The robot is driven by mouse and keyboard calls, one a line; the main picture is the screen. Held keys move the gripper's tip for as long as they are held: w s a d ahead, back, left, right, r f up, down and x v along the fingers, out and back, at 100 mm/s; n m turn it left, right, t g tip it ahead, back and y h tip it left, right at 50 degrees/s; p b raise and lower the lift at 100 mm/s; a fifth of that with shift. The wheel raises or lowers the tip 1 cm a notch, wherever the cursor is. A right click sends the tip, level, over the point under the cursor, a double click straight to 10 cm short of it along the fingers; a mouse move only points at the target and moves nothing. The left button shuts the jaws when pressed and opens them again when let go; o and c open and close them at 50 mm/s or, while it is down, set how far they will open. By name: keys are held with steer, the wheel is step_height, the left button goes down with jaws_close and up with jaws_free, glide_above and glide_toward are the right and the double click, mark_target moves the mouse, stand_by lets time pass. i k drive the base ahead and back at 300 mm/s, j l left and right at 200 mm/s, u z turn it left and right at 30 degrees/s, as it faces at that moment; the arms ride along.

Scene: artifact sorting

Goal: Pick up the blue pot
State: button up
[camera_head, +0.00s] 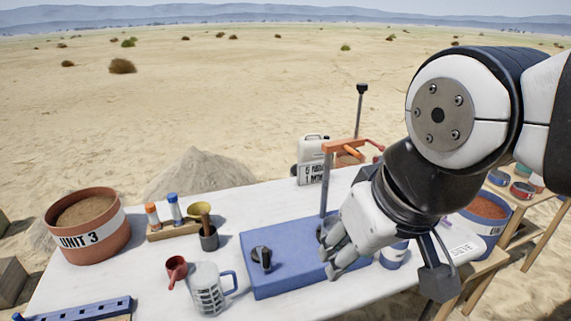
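A blue pot (466,223) with a pale band and reddish contents stands at the right side of the table, partly hidden by my arm. A smaller white and blue container (393,256) stands left of it, also partly hidden by my arm. My gripper (336,256) points down to the left over the right part of a flat blue base, well left of the blue pot. A grey round part shows beside its fingers. I cannot tell whether the fingers are open or shut, or whether they touch anything.
The blue base (285,287) carries a black knob and an upright post with an orange top. A jug (208,292), a red cup (177,270), a rack of bottles (165,230) and a terracotta pot (87,226) stand left. A white canister (311,160) stands behind.

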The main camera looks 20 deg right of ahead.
mark_target(391, 258)
steer(key=z, duration=1.2)
